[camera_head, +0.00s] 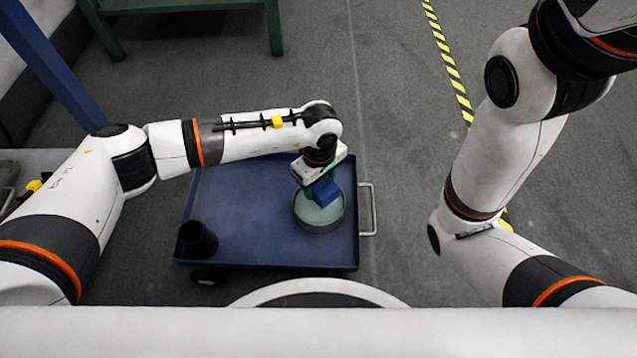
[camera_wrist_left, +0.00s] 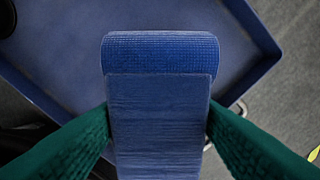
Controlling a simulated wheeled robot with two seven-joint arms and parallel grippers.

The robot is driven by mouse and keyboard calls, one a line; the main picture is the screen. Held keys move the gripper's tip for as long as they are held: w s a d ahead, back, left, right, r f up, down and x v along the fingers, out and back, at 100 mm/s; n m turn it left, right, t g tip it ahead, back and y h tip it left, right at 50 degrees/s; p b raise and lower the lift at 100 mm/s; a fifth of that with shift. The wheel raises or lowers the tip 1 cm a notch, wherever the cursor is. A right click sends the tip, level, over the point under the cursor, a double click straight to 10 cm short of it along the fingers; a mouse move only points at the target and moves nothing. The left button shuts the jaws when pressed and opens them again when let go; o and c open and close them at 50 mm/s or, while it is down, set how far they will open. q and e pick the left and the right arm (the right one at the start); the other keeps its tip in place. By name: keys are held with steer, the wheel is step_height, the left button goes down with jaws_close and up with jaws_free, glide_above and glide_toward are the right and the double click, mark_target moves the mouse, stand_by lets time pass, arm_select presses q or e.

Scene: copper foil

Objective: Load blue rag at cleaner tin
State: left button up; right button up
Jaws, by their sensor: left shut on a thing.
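The blue rag (camera_head: 326,191) is a folded or rolled textured cloth, held in my left gripper (camera_head: 316,189). In the left wrist view the rag (camera_wrist_left: 160,100) fills the middle, between the two green fingers of my left gripper (camera_wrist_left: 160,125). The cleaner tin (camera_head: 321,225), a round grey-green tin, is on the blue cart. In the head view the rag overlaps the tin's upper part; whether it touches the tin I cannot tell. The tin is not discernible in the left wrist view. My right arm shows at the right, but its gripper is out of view.
The blue cart tray (camera_head: 255,215) has a low rim and a metal handle (camera_head: 368,210) on its right. A black cup (camera_head: 198,239) stands at its front left corner. A green-legged bench (camera_head: 190,8) is at the back. Open grey floor lies around.

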mark_target(319, 195)
arm_select(q)
steer(key=shift+f+b, duration=1.9)
steer(key=shift+f, duration=0.9)
steer(key=shift+f+b, duration=0.5)
steer(key=shift+f, duration=0.05)
steer(key=shift+r+p, duration=2.6)
steer(key=shift+r, duration=1)
